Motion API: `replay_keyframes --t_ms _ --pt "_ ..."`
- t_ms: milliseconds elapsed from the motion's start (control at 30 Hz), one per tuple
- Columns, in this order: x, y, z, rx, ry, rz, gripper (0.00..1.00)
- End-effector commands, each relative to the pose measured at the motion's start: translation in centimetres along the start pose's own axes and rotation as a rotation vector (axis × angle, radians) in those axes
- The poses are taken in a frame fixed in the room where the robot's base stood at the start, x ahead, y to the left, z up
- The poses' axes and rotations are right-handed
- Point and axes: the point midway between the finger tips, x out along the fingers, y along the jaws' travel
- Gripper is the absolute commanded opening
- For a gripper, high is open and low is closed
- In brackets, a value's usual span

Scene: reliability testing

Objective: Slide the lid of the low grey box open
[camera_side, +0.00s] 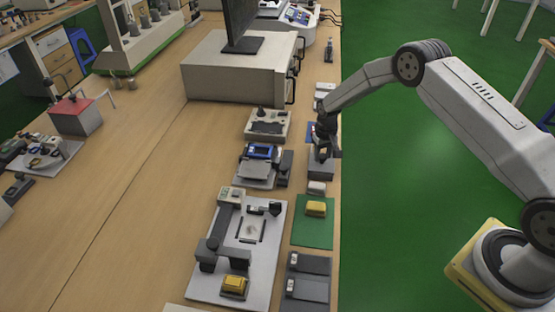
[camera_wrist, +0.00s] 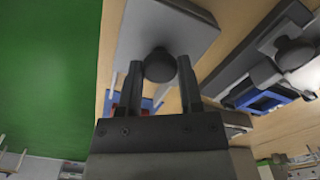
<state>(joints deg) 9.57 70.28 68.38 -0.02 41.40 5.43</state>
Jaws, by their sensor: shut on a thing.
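The low grey box (camera_side: 320,170) sits near the right edge of the bench in the side view, below my gripper (camera_side: 324,150). In the wrist view its pale grey top (camera_wrist: 143,22) fills the upper middle. A dark round knob (camera_wrist: 160,64) stands on it, between the two dark fingers of my gripper (camera_wrist: 159,76), which are shut on it. The side view is too small to show the fingers and knob clearly. I cannot tell from these frames how far the lid is open.
A device with a blue screen (camera_side: 259,152) stands just left of the box. A large beige instrument (camera_side: 240,68) stands behind. Green floor lies right of the bench edge.

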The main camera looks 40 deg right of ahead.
Motion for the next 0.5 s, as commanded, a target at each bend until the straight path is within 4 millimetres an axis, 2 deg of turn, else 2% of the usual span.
replay_keyframes --t_ms 500 --pt "0.0 1.5 -2.9 0.001 0.005 -0.001 0.18"
